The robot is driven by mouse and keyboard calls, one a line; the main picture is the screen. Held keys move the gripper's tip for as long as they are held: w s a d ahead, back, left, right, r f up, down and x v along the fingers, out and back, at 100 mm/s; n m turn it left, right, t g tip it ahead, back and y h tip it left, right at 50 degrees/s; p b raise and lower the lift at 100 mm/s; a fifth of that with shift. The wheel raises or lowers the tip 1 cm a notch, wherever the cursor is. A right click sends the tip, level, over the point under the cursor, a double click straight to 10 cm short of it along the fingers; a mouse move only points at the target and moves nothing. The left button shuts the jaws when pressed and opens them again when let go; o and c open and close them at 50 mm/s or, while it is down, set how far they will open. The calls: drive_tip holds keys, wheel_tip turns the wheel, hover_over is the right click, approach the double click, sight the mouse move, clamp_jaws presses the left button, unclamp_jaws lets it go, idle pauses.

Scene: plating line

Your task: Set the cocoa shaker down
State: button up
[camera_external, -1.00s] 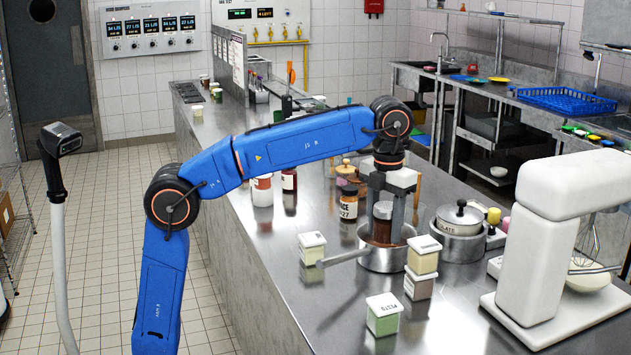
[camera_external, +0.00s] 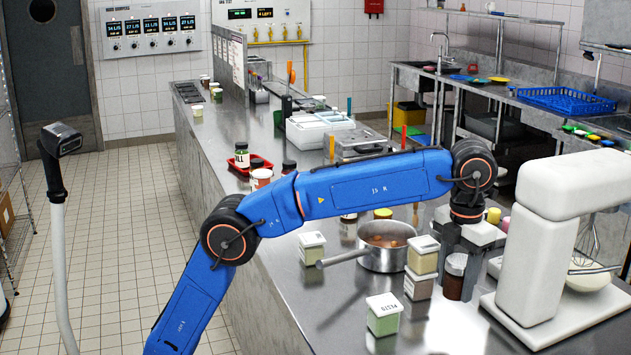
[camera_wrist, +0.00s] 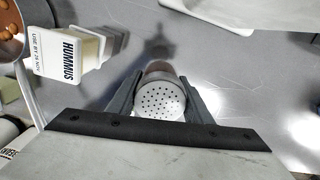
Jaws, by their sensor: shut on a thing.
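The cocoa shaker (camera_external: 455,277) is a dark brown cylinder with a pale top. In the external view it is upright between the fingers of my gripper (camera_external: 462,265), just right of the stacked tubs. The wrist view shows its perforated silver lid (camera_wrist: 161,103) between the two grey fingers of my gripper (camera_wrist: 160,100), which are shut on it. The shaker is low over the steel counter (camera_external: 440,335). Whether its base touches the counter I cannot tell.
Stacked tubs (camera_external: 421,267) stand close at left, the upper one labelled hummus in the wrist view (camera_wrist: 65,50). A saucepan (camera_external: 388,258) with brown contents is behind them. A white stand mixer (camera_external: 535,260) stands at right.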

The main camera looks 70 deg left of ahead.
sight(462, 260)
drive_tip(key=shift+w+d+f, duration=0.2)
drive_tip(key=shift+f, duration=4.05)
drive_tip(key=o, duration=1.2)
drive_tip(key=shift+c, duration=0.2)
wheel_tip(462, 260, up, 11)
drive_tip(key=shift+w+r, duration=0.1)
drive_tip(key=shift+r, duration=0.5)
